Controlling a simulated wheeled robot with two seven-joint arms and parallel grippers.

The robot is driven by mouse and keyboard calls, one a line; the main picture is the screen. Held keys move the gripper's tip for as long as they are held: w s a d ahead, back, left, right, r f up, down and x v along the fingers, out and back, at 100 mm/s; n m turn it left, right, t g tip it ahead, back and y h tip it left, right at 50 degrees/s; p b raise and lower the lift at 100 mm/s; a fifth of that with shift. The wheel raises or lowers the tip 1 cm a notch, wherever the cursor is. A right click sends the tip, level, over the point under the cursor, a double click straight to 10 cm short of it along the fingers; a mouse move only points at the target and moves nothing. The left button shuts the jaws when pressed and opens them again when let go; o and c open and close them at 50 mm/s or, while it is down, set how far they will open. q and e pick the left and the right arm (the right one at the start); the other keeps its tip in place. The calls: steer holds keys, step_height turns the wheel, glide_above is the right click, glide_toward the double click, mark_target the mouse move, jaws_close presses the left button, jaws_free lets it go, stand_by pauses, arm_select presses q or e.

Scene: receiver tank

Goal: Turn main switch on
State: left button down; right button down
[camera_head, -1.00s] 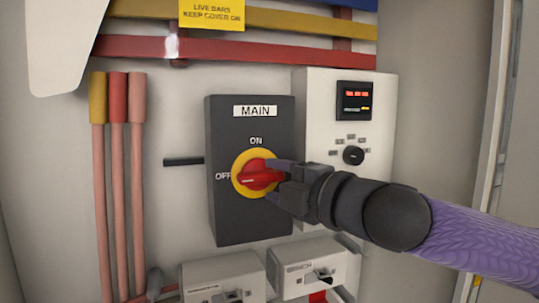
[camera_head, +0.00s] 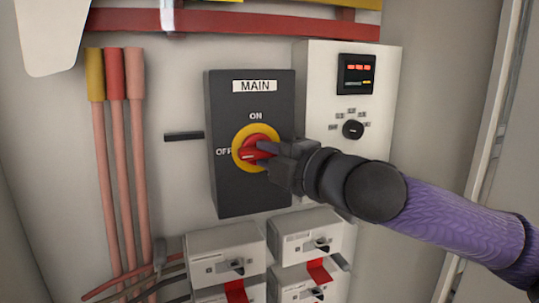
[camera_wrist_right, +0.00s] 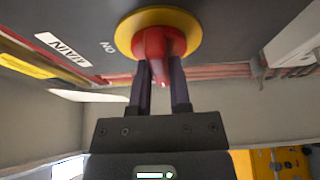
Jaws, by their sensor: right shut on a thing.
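The main switch is a dark grey box (camera_head: 228,190) labelled MAIN, with ON above its dial and OFF to the dial's left. Its dial has a yellow ring (camera_head: 240,135) and a red knob (camera_head: 251,152). The knob's white-marked end is on the left, towards OFF. My right gripper (camera_head: 267,151) comes in from the right and is shut on the knob, partly covering it. In the right wrist view, the red knob (camera_wrist_right: 152,45) sits between the two fingertips (camera_wrist_right: 161,66), in front of the yellow ring (camera_wrist_right: 182,22). My left gripper is not in view.
A white box with a red display (camera_head: 356,74) and small dial stands right of the switch. White breakers (camera_head: 225,242) with red tabs sit below. Coloured cables (camera_head: 118,170) run down at left. A red bar (camera_head: 250,22) crosses above. The cabinet's side wall is at right.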

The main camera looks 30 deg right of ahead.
steer(key=m+b, duration=0.1)
steer(key=m+t+b, duration=0.1)
steer(key=m+b, duration=0.1)
steer(key=shift+f+b, duration=0.3)
steer(key=shift+f, duration=0.05)
steer(key=m+t+h+b, duration=0.1)
steer(key=m+h, duration=0.1)
steer(key=m, duration=0.4)
steer(key=m+t+h+b, duration=0.1)
steer(key=m+h+b, duration=0.1)
steer(key=m, duration=0.4)
steer(key=m+t+h+b, duration=0.1)
steer(key=m+h, duration=0.2)
steer(key=m, duration=0.3)
steer(key=shift+w+a+m+h, duration=0.1)
steer(key=shift+a+m+h, duration=0.25)
steer(key=shift+m+h, duration=0.05)
steer(key=shift+m, duration=0.5)
steer(key=c, duration=0.6)
jaws_free()
steer(key=shift+o, duration=0.2)
